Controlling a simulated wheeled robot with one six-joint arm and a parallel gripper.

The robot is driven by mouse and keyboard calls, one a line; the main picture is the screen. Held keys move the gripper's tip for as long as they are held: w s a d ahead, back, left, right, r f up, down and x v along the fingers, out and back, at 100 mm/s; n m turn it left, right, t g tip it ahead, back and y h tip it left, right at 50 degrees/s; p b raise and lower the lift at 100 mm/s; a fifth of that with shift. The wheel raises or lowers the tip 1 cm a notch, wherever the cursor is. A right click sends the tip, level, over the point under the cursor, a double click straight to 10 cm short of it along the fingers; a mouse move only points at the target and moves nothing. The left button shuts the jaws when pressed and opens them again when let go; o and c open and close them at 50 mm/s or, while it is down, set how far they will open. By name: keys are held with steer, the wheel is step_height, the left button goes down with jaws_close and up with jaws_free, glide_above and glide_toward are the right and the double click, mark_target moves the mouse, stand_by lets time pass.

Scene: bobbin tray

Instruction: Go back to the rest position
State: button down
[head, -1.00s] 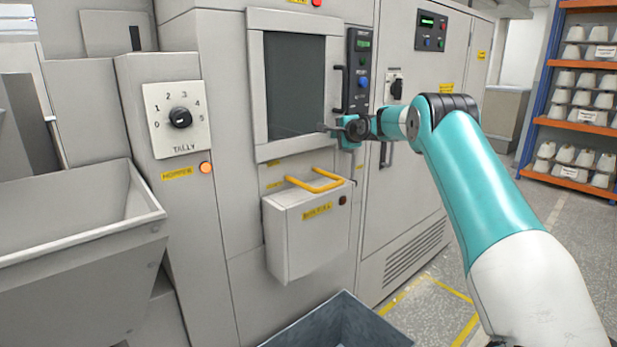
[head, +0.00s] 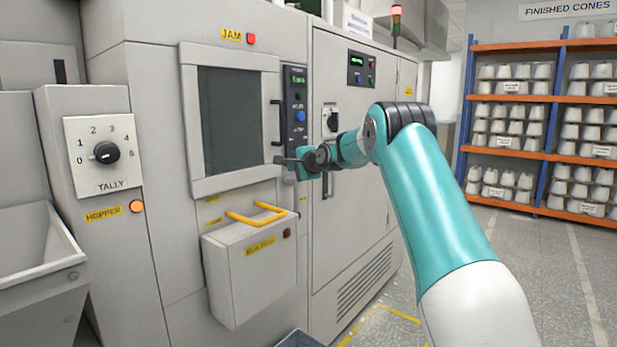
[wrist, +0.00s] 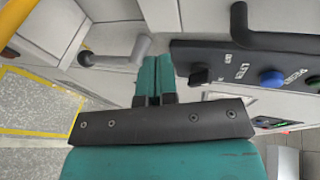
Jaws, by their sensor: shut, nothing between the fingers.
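My gripper (head: 283,160) is at the end of my teal and white arm, in front of the machine, level with the lower end of the control strip (head: 296,120). In the wrist view the two teal fingers (wrist: 153,80) lie together with nothing between them. The control strip (wrist: 245,62) with its blue button and black knob is right of the fingers there. In the head view my gripper covers part of the strip's lower end. I cannot tell whether it touches the machine.
A grey box with a yellow handle (head: 257,214) sticks out below the window (head: 232,118). The tally dial (head: 106,152) and hopper (head: 32,250) are at left. Shelves of cones (head: 545,118) stand at the far right. The floor (head: 530,275) between is clear.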

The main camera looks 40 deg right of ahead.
steer(key=b+v, duration=0.1)
steer(key=v, duration=0.6)
steer(key=s+a+n+g+y+p, duration=0.1)
steer(key=s+a+n+g+y, duration=0.45)
steer(key=a, duration=1.05)
steer(key=s+a+n+g+p, duration=0.2)
steer(key=s+a+n, duration=0.6)
steer(key=a, duration=0.7)
steer(key=s+a+f+n+g, duration=0.1)
steer(key=s+a+n+g, duration=0.1)
steer(key=s, duration=0.7)
steer(key=s+a+f+n+g+p, duration=0.1)
steer(key=s+a+n, duration=0.4)
steer(key=s, duration=0.5)
steer(key=s+a+f+n+g+p, duration=0.1)
steer(key=s+a+f+n+g, duration=0.2)
steer(key=s, duration=0.7)
steer(key=shift+a+n+g, duration=0.4)
steer(key=shift+n+g, duration=0.05)
steer(key=shift+n, duration=0.7)
